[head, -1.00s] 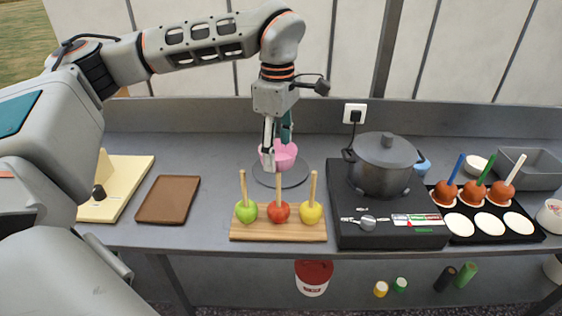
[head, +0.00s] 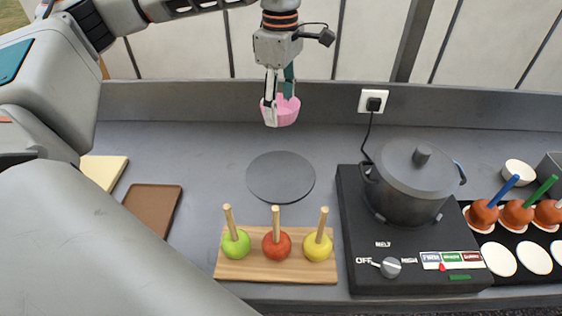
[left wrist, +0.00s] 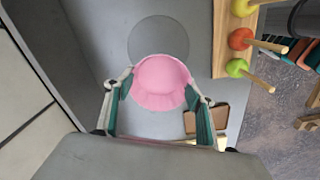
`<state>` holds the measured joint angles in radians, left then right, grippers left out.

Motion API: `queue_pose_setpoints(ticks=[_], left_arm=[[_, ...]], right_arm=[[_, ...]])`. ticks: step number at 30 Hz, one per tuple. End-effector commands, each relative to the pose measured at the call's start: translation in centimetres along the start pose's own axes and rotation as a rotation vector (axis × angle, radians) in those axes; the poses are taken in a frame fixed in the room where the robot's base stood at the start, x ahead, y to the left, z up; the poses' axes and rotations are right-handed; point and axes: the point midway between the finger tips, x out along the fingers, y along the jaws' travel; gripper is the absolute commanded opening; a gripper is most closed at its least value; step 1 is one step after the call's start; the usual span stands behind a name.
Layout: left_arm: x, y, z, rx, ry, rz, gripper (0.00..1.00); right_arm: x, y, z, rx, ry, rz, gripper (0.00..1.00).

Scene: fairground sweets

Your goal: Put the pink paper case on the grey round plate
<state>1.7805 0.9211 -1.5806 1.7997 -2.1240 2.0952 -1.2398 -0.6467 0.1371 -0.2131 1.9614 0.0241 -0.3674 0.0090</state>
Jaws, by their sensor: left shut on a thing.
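The pink paper case (head: 284,112) is held in my left gripper (head: 279,106), which is shut on its side wall. In the head view the case hangs above the counter, beyond the grey round plate (head: 280,188). The plate is flat, bare and in full view there. In the left wrist view the case (left wrist: 160,84) sits between the two fingers (left wrist: 160,88) and overlaps the lower edge of the plate (left wrist: 158,36). My right gripper is out of view.
A wooden board (head: 235,268) with three apples on sticks stands in front of the plate. A black cooker (head: 352,230) with a grey pot (head: 405,195) is to the right, a brown tray (head: 150,212) to the left. Bare counter surrounds the plate.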

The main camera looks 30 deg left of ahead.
Motion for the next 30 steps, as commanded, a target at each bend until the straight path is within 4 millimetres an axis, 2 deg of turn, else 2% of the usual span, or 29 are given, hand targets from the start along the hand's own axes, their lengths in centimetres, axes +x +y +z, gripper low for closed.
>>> queue_pose_setpoints(ticks=[5, 21, 25, 30], left_arm=[[1.0, 0.0, 0.0, 0.001, 0.001, -0.002, 0.42], [13.3, -0.1, 0.0, 0.001, 0.000, -0.004, 0.42], [15.1, 0.0, 0.0, 0.000, 0.000, -0.002, 0.42], [16.0, 0.0, 0.0, 0.001, 0.000, 0.000, 0.42]], right_arm=[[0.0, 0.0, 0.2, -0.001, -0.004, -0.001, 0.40], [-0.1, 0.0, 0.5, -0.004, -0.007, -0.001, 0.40], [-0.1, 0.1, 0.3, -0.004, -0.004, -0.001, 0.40], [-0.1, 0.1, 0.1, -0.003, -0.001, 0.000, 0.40]])
